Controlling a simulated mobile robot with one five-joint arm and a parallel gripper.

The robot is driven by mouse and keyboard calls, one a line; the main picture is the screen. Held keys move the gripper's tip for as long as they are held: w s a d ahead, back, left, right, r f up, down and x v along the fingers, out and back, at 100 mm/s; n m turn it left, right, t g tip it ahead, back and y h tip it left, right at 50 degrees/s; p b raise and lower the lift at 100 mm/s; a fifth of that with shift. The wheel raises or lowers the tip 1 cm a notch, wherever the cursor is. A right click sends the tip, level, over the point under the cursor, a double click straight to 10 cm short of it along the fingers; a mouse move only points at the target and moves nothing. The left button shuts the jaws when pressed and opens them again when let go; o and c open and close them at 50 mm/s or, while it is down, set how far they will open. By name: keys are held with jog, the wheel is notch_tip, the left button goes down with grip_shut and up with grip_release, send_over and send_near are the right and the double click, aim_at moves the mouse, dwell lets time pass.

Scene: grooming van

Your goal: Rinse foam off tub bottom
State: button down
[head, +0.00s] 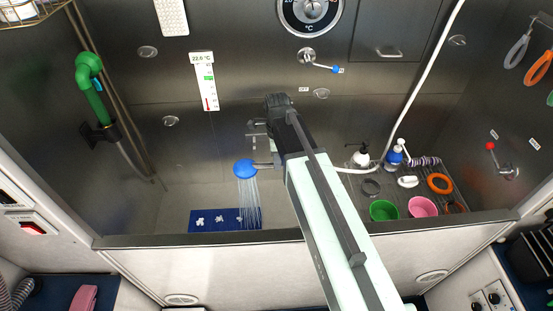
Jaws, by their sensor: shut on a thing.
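My gripper (276,163) is in the middle of the head view, over the tub, and is shut on the handle of a blue shower head (244,169). Water streams (249,204) fall from the shower head onto the right part of a blue mat (205,229) at the tub bottom. Several white foam patches (219,218) lie on the mat, mostly left of the water. The white hose (425,62) runs from behind my gripper to the right and up. My arm hides part of the tub floor and the hose.
A rack (400,176) at right holds bottles, a green bowl (383,210), a pink bowl (423,207) and orange rings. The tub's front rim (200,240) crosses below. A green pipe (92,88) is on the left wall. A lever tap (320,63) is on the back wall.

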notch_tip(320, 180, up, 4)
jog(key=p, duration=0.3)
jog(key=shift+r, duration=0.1)
jog(key=shift+f, duration=0.2)
jog(key=shift+s+d+f, duration=0.1)
jog(key=shift+s+d, duration=0.1)
jog(key=shift+d, duration=0.1)
jog(key=s+d+f+m+h+b, duration=0.3)
jog(key=d+f+h+b, duration=0.3)
jog(key=d+b, duration=0.3)
jog(key=shift+s+d+f+t+b, duration=0.4)
jog(key=shift+f+b, duration=0.3)
jog(key=shift+b, duration=0.35)
jog(key=shift+a+r, duration=0.1)
